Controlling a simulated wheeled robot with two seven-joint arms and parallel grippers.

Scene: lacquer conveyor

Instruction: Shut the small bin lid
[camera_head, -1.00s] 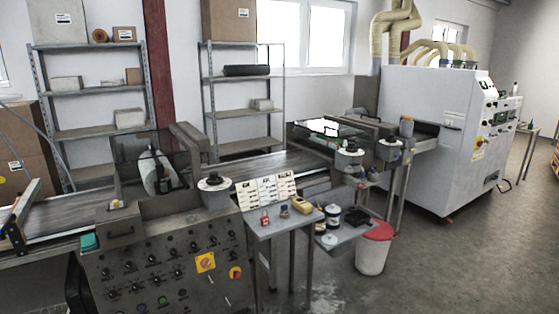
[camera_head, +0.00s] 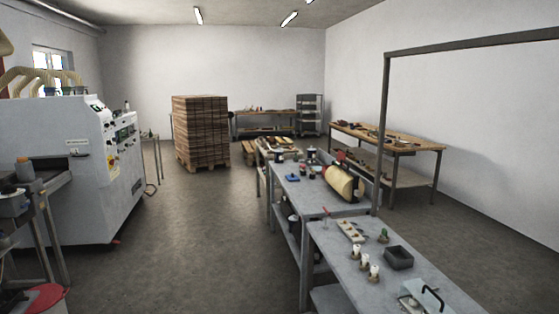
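A bin with a red lid (camera_head: 46,298) shows at the bottom left corner of the head view, cut off by the frame edge. Only the top of the red lid and a little of the bin are in view. I cannot tell from this part whether the lid is open or shut. Neither of my grippers is in view.
A white machine (camera_head: 75,170) stands on the left, with a grey conveyor end (camera_head: 30,200) before it. A stack of boards (camera_head: 201,130) on a pallet is at the back. Grey workbenches (camera_head: 400,285) with tools stand on the right. The middle floor is clear.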

